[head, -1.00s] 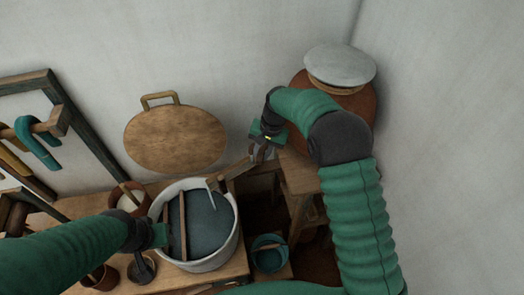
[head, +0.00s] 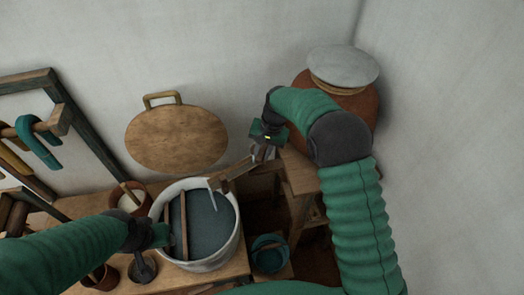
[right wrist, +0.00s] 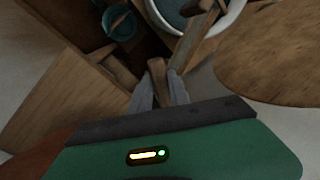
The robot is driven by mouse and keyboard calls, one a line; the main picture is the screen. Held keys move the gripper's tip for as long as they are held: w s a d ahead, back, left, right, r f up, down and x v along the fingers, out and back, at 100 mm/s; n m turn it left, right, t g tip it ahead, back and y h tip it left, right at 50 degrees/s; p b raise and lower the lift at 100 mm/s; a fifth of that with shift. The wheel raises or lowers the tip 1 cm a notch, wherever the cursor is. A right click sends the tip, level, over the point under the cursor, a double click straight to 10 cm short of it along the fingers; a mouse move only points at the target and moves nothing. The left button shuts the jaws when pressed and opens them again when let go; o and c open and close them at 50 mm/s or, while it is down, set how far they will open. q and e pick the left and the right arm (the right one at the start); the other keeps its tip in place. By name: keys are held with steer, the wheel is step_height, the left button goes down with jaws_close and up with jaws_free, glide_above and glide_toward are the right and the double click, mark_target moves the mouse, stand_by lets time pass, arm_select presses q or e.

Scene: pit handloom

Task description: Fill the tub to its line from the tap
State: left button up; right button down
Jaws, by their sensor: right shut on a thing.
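The white tub (head: 237,239) stands on the low bench and holds dark blue-grey water (head: 212,225). A wooden strip (head: 184,225) crosses it near its left side. The wooden tap spout (head: 232,172) reaches over the far rim, and a pale thin stream (head: 213,196) falls from its end into the tub. My right gripper (head: 262,151) is shut on the tap's wooden handle; the handle (right wrist: 157,72) shows between the fingers in the right wrist view. My left gripper (head: 160,236) is at the tub's left rim; its fingers are too unclear to read. I cannot make out a fill line.
A lidded clay jar (head: 360,104) stands on a wooden stand (head: 300,175) at right. A small teal bucket (head: 270,259) stands right of the tub. A round wooden lid (head: 176,142) leans on the wall behind. Small pots (head: 142,268) crowd the bench at left.

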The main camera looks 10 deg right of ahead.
steer(key=shift+w+r, duration=0.1)
steer(key=d+n, duration=0.1)
steer(key=n, duration=0.1)
steer(key=d+n+p, duration=0.1)
steer(key=n, duration=0.1)
steer(key=shift+s+d+g, duration=0.3)
steer(key=shift+d, duration=0.05)
steer(key=c, duration=1.2)
jaws_free()
steer(key=shift+c, duration=0.2)
steer(key=d+r+b, duration=0.1)
steer(key=d+r, duration=0.2)
steer(key=r, duration=1.3)
steer(key=shift+r+b, duration=0.15)
steer(key=shift+b, duration=0.2)
steer(key=shift+s+d, duration=0.1)
